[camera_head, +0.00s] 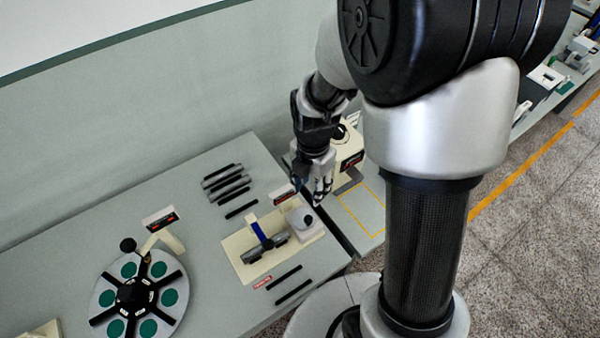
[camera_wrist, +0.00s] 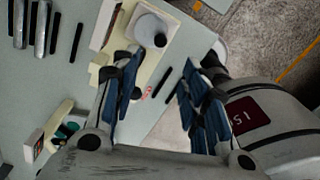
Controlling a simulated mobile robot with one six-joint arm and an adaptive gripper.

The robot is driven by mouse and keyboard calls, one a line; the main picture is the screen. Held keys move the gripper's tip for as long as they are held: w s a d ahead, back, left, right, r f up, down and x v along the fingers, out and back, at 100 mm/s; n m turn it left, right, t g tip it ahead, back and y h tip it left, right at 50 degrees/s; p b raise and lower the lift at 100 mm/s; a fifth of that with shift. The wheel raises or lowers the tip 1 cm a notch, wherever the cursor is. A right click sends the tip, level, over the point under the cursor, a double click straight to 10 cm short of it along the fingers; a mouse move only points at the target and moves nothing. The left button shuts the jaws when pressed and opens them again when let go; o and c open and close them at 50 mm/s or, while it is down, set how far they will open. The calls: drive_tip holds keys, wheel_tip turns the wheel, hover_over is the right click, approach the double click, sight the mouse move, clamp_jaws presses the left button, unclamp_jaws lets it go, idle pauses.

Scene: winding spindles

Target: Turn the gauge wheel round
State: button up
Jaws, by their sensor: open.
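A pale round wheel (camera_head: 299,215) with a dark knob stands at the right end of a cream fixture (camera_head: 236,246); I take it for the gauge wheel. In the wrist view the wheel (camera_wrist: 146,22) is at the top centre, its knob (camera_wrist: 160,40) on the near side. My gripper (camera_head: 322,194) hangs just above and to the right of the wheel in the head view. In the wrist view my gripper (camera_wrist: 160,78) is open and empty, its blue-padded fingers wide apart and the knob beyond the gap between them. Nothing hides the knob there.
The fixture also bears a blue lever (camera_head: 259,230) and grey cylinders (camera_head: 266,250). A spoked disc (camera_head: 106,298) with green circles lies at the left. Grey and black rods (camera_head: 225,183) lie behind. A cream device (camera_head: 350,148) stands beyond my gripper. The bench's right edge is close.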

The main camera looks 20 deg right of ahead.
sight(309, 217)
wheel_tip(309, 217, down, 17)
drive_tip(key=b, duration=0.3)
drive_tip(key=shift+s, duration=0.1)
clamp_jaws()
idle(0.6)
